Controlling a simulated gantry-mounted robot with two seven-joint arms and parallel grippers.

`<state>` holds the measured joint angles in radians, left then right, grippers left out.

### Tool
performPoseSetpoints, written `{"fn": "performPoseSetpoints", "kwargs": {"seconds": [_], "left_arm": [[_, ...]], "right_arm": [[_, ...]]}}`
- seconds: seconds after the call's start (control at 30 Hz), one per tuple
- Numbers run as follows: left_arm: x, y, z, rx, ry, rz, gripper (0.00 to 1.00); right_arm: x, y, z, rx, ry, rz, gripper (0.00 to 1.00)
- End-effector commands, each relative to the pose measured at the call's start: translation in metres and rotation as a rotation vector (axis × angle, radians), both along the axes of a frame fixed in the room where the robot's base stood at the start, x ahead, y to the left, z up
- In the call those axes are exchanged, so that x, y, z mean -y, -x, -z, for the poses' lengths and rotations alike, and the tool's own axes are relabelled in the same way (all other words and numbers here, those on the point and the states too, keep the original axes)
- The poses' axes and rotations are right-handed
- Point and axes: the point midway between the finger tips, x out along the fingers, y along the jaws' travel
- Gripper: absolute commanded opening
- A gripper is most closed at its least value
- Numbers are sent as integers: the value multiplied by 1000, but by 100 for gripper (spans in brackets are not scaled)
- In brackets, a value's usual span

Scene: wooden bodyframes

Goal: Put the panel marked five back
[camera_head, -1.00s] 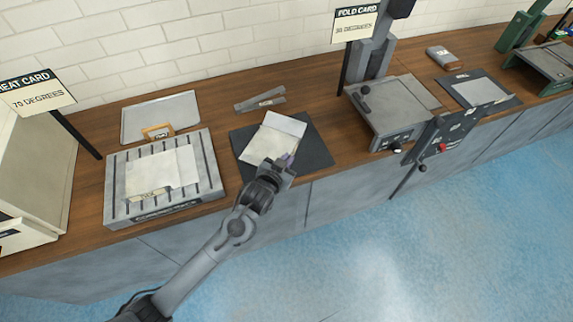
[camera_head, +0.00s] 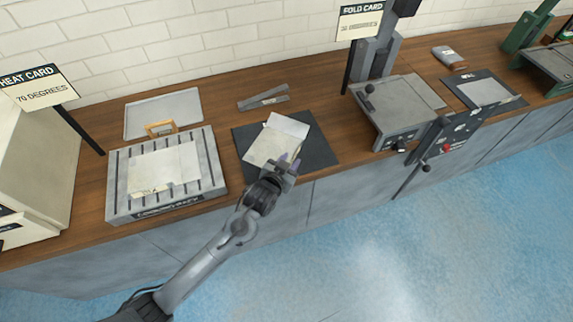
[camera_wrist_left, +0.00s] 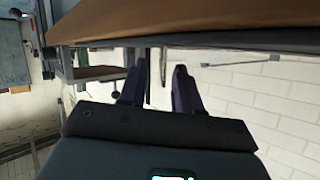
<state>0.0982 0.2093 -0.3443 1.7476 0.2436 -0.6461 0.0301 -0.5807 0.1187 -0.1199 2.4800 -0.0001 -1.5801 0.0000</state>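A pale folded panel (camera_head: 272,146) lies on a dark square mat (camera_head: 320,150) on the wooden counter. Another flat pale panel (camera_head: 165,167) lies on the slotted grey rack (camera_head: 205,160) to the left, with a small tag whose marking I cannot read. I cannot tell which panel is marked five. My left gripper (camera_head: 290,161) is at the front edge of the mat, at the near right corner of the folded panel. In the left wrist view its two purple fingers (camera_wrist_left: 158,88) stand apart with nothing between them. My right gripper is not in view.
A grey tray (camera_head: 164,113) with a wooden-coloured holder is behind the rack. Grey strips (camera_head: 263,97) lie behind the mat. A folding machine (camera_head: 400,105) stands to the right, a cream heating box (camera_head: 40,165) at the left. The counter between rack and mat is narrow.

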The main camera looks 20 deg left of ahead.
Motion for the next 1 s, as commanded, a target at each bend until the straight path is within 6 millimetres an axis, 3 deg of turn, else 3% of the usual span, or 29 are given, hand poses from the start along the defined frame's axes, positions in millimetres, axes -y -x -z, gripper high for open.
{"fn": "performPoseSetpoints", "kwargs": {"seconds": [0.17,0.7,1.0], "left_arm": [[0,10,-6,-1,-1,1,33],[-1,93,-41,-2,0,1,33],[-1,117,-43,-30,7,3,33]], "right_arm": [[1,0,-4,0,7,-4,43],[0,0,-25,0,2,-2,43],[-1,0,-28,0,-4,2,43]]}}
